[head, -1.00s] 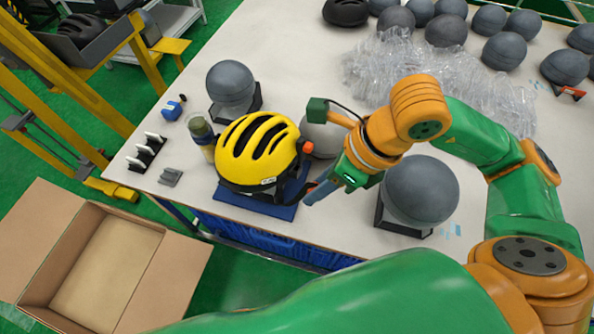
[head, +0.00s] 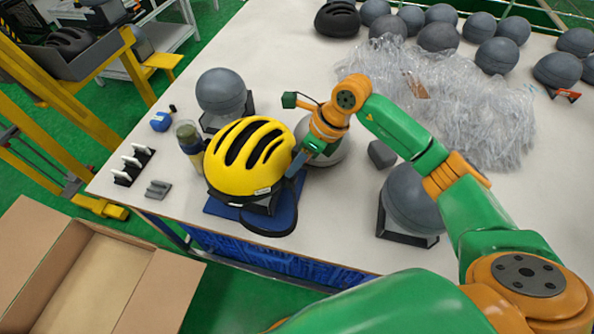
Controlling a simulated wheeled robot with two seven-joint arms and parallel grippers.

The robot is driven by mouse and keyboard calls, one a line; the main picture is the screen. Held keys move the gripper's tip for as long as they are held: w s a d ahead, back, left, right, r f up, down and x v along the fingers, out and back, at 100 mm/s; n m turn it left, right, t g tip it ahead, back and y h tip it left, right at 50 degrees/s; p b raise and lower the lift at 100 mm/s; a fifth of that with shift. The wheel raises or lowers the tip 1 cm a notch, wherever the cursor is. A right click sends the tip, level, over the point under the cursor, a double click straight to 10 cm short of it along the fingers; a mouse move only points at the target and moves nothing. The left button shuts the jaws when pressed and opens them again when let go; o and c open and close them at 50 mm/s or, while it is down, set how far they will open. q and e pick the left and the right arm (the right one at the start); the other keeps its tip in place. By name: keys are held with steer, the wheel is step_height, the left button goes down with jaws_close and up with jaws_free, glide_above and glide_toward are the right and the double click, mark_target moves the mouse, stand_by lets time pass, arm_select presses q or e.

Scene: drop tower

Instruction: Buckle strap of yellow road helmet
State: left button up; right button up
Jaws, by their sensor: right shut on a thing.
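The yellow road helmet (head: 246,160) with black vents sits on a dark stand over a blue mat (head: 220,209) near the table's front edge. A black strap (head: 272,229) loops down below its front right side, over the mat. My right gripper (head: 297,163) is at the helmet's right rim, pointing down and left. Its jaws are shut on what appears to be the strap, though the helmet's edge and the small size hide the exact grip. I cannot make out the buckle ends. My left gripper is not in view.
A grey dome (head: 326,150) stands behind my right gripper, and a larger grey ball (head: 412,197) on a stand is to the right. Clear plastic wrap (head: 450,100) covers the back. An open cardboard box (head: 170,285) is at lower left.

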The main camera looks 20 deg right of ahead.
steer(key=shift+f, duration=0.7)
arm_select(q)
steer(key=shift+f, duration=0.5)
arm_select(e)
steer(key=o, duration=1)
steer(key=shift+c, duration=0.2)
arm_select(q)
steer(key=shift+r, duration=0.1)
arm_select(e)
steer(key=shift+r, duration=0.15)
arm_select(q)
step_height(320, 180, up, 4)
steer(key=p, duration=0.4)
arm_select(e)
steer(key=w+v, duration=0.1)
steer(key=v, duration=0.6)
steer(key=shift+s+d, duration=0.15)
steer(key=shift+d, duration=0.1)
